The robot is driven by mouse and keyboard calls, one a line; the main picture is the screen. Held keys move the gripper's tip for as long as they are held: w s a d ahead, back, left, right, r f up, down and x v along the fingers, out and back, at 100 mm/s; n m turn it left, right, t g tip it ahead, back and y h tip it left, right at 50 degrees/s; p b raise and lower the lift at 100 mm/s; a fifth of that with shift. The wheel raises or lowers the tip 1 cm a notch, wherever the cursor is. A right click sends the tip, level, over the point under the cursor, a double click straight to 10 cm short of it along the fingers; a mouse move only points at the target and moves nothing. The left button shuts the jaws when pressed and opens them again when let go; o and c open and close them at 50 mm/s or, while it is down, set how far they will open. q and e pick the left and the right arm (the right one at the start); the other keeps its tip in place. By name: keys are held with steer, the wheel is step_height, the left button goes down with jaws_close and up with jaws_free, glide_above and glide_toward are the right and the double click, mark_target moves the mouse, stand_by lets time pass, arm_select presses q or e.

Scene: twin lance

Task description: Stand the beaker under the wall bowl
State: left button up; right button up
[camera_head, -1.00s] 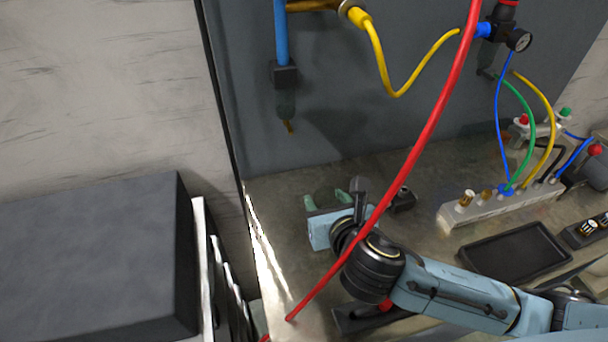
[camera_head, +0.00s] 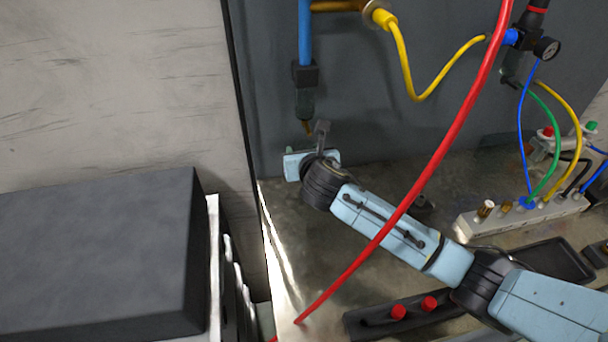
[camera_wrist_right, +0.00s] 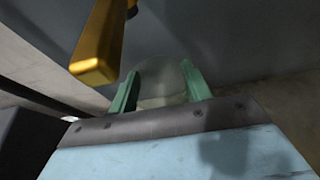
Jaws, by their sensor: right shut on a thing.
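A clear beaker (camera_wrist_right: 160,82) stands between the green fingers of my right gripper (camera_wrist_right: 158,92) in the right wrist view; the fingers are shut on it. In the head view my right gripper (camera_head: 300,150) is close to the dark wall panel, just below the wall bowl (camera_head: 305,104); the hand mostly hides the beaker there. The bowl is grey, hangs under a black block on a blue pipe, and has a brass drain (camera_head: 308,128) at its bottom. The drain looms large at upper left in the right wrist view (camera_wrist_right: 98,45). My left gripper is not in view.
A red hose (camera_head: 430,170) hangs across the view in front of my right arm. A manifold (camera_head: 520,212) with coloured tubes and a black tray (camera_head: 535,252) are on the bench at right. A dark box (camera_head: 100,255) is at lower left. Bench below the hand is bare.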

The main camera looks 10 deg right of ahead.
steer(key=shift+s+f, duration=0.2)
steer(key=shift+f, duration=0.9)
steer(key=shift+w+f+b, duration=0.2)
steer(key=shift+f+b, duration=0.65)
steer(key=shift+f, duration=1.55)
steer(key=shift+f, duration=0.15)
steer(key=o, duration=1)
steer(key=shift+c, duration=0.2)
steer(key=shift+s+r, duration=0.2)
steer(key=shift+r, duration=0.05)
steer(key=p+v, duration=0.2)
steer(key=v, duration=0.9)
steer(key=shift+s+r+p, duration=0.15)
steer(key=shift+s+p, duration=0.15)
steer(key=shift+p, duration=0.05)
